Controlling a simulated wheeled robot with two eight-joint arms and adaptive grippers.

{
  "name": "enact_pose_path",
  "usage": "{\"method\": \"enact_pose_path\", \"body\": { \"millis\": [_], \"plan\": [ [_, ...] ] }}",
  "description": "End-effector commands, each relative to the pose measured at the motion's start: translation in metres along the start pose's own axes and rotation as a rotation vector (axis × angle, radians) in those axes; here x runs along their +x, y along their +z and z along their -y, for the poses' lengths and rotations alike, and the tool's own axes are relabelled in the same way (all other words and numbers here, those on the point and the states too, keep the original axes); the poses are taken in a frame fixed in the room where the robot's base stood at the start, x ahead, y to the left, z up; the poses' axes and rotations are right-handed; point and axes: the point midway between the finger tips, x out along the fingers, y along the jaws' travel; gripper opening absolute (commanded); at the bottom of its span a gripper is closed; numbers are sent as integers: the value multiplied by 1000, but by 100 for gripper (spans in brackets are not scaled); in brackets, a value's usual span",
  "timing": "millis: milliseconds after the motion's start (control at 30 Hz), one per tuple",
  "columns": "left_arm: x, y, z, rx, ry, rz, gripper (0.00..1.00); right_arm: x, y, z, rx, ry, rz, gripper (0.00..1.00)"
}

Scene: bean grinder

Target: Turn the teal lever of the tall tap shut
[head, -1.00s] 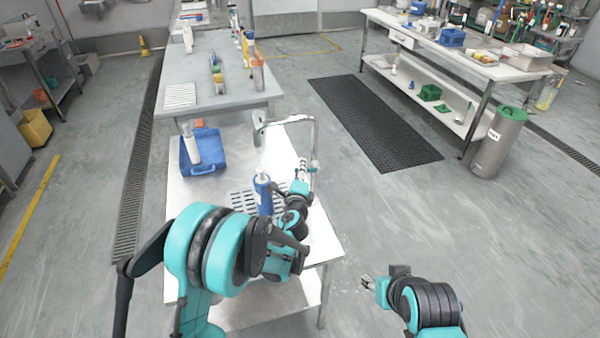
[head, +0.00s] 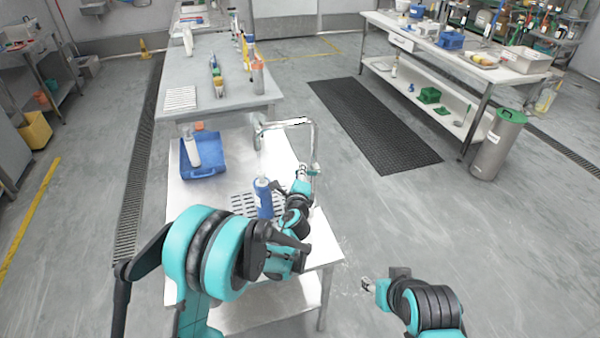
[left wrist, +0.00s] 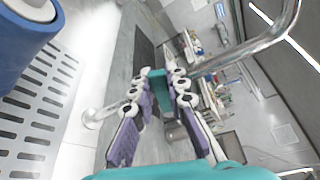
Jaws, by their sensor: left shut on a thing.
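The tall tap (head: 313,143) is a bent chrome pipe on the steel table, with its spout reaching left. Its small teal lever (head: 315,168) sits low on the upright pipe. My left gripper (head: 303,173) is beside the pipe at the lever. In the left wrist view its purple-padded fingers (left wrist: 164,82) are shut on the teal lever (left wrist: 153,80), of which only part shows between the tips. The tap's pipe (left wrist: 265,42) shows at upper right there. My right gripper (head: 367,284) is low over the floor, away from the table; its finger gap is too small to judge.
A blue bottle (head: 263,200) stands close left of my left gripper, beside the drain slots (head: 240,204). A blue tray (head: 205,172) with a white bottle (head: 192,148) is farther back. A grey bin (head: 497,148) with a green lid stands on the right.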

Motion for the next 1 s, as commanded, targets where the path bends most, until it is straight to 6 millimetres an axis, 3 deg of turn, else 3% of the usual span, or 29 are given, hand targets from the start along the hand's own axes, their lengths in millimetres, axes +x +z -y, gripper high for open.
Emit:
{"method": "enact_pose_path", "body": {
  "millis": [400,1000],
  "plan": [
    [1,-3,26,320,134,-1,0,-21,-15,0,0,0,0,44],
    [10,-25,55,838,346,-1,0,-38,-27,0,0,0,0,44]
  ]
}}
